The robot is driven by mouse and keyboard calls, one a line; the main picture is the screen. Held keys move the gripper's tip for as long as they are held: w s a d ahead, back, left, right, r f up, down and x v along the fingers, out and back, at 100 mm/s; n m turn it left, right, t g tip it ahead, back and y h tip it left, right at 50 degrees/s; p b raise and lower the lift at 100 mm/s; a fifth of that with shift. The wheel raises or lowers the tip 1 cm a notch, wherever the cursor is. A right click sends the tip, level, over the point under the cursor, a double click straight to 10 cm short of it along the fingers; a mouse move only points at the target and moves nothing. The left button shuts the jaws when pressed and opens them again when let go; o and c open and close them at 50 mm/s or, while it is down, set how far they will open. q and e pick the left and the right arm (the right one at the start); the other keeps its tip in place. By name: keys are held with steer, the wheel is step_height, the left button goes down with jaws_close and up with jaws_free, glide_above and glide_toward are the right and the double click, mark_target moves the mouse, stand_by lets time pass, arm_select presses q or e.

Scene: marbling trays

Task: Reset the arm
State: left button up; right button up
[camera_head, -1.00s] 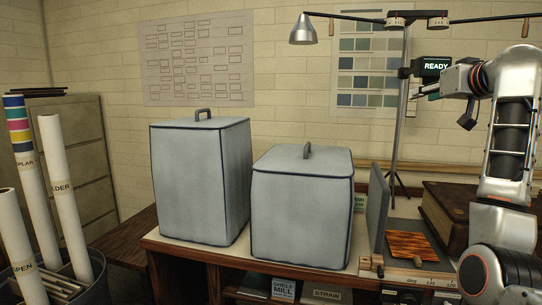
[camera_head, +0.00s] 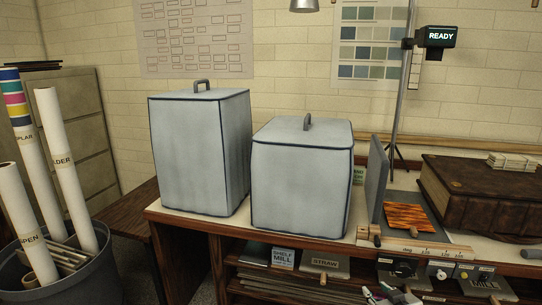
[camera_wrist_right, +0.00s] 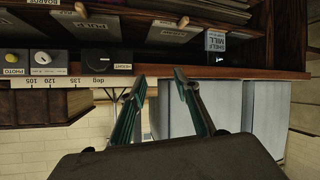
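My right gripper shows in the right wrist view (camera_wrist_right: 159,76) with its two teal-padded fingers apart and nothing between them. That view is upside down and faces the bench's front edge and shelves. In the head view only small green and white parts, probably its fingertips (camera_head: 390,296), show at the bottom edge, in front of the shelves. My left gripper is not in view.
Two grey covered boxes, a tall one (camera_head: 198,155) and a shorter one (camera_head: 300,185), stand on the bench. To their right are an upright grey panel (camera_head: 377,185), an orange-brown board (camera_head: 408,216) and a thick book (camera_head: 480,200). A bin of rolls (camera_head: 75,275) stands left.

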steer(key=s+a+f+y, duration=0.1)
steer(key=s+a+f, duration=0.2)
steer(key=s, duration=0.7)
steer(key=s+a+f+n+g+y, duration=0.1)
steer(key=s+a+f, duration=0.3)
steer(key=s+f, duration=0.3)
steer(key=s+a+f+n, duration=0.1)
steer(key=s+a+f, duration=0.3)
steer(key=s, duration=0.9)
steer(key=shift+s+f+g+y, duration=0.3)
steer(key=shift+s+f+y, duration=0.1)
steer(key=shift+f, duration=0.4)
